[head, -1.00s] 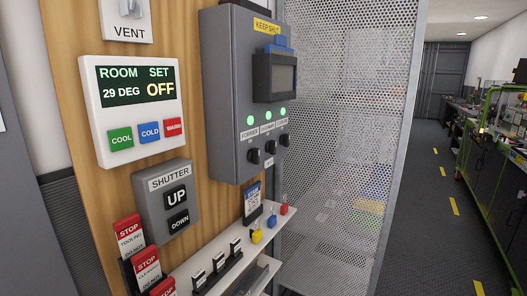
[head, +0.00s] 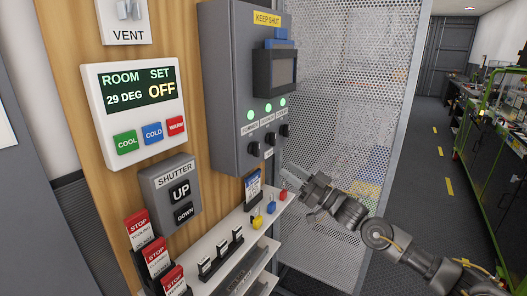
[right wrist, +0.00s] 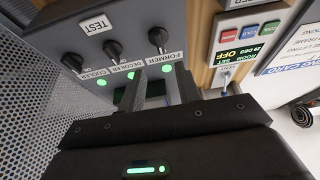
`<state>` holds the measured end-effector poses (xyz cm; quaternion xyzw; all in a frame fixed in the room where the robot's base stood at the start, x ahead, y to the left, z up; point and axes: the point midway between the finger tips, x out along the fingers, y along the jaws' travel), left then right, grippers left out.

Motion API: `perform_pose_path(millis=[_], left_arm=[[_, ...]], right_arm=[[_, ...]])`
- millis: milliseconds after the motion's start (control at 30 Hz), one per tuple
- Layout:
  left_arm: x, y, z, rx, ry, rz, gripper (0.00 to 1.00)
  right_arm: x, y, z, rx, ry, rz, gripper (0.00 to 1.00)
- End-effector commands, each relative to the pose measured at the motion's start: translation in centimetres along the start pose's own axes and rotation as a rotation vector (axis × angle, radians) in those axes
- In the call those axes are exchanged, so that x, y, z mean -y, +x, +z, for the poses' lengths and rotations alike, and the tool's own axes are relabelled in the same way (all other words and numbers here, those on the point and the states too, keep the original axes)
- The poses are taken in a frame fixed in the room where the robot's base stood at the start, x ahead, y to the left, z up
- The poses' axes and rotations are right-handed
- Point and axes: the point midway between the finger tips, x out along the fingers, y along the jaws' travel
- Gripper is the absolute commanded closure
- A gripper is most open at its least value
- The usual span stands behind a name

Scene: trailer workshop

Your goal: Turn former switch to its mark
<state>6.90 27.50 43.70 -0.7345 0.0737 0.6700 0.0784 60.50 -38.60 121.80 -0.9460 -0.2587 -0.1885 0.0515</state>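The former switch (head: 254,149) is a black rotary knob under the FORMER label, leftmost of three on the grey control box (head: 228,95). The right wrist view shows it too (right wrist: 157,37), beside its white label. Its mark and exact pointing direction are too small to tell. My right gripper (head: 288,180) is below and to the right of the knobs, apart from them, in front of the perforated panel. In the right wrist view its two dark fingers (right wrist: 163,85) stand apart with nothing seen between them. My left gripper is not in view.
Two more knobs, decoiler (head: 269,138) and cooler (head: 285,130), sit close beside it, with lit green lamps above. A shelf (head: 230,240) with padlocks and tags is below. The perforated panel (head: 335,110) stands to the right.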

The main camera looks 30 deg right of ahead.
Motion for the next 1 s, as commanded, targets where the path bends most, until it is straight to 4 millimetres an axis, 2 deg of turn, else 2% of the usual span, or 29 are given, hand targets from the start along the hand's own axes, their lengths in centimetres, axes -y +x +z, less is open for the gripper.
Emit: perform_pose_path(millis=[167, 400, 600, 800, 1000], left_arm=[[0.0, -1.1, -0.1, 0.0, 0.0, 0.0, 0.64], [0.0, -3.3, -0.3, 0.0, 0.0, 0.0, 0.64], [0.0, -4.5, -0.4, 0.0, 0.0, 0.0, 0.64], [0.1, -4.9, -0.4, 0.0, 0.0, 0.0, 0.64], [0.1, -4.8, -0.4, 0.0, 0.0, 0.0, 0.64]], right_arm=[[-0.1, 2.0, -0.4, -0.004, 0.001, 0.002, 0.66], [-0.1, 6.6, -0.5, -0.003, 0.0, 0.002, 0.66], [-0.1, 9.5, -0.3, -0.001, 0.0, 0.002, 0.66], [0.0, 10.7, 0.0, 0.0, -0.001, 0.001, 0.66], [-0.1, 10.7, 0.1, 0.001, -0.001, 0.002, 0.66]])
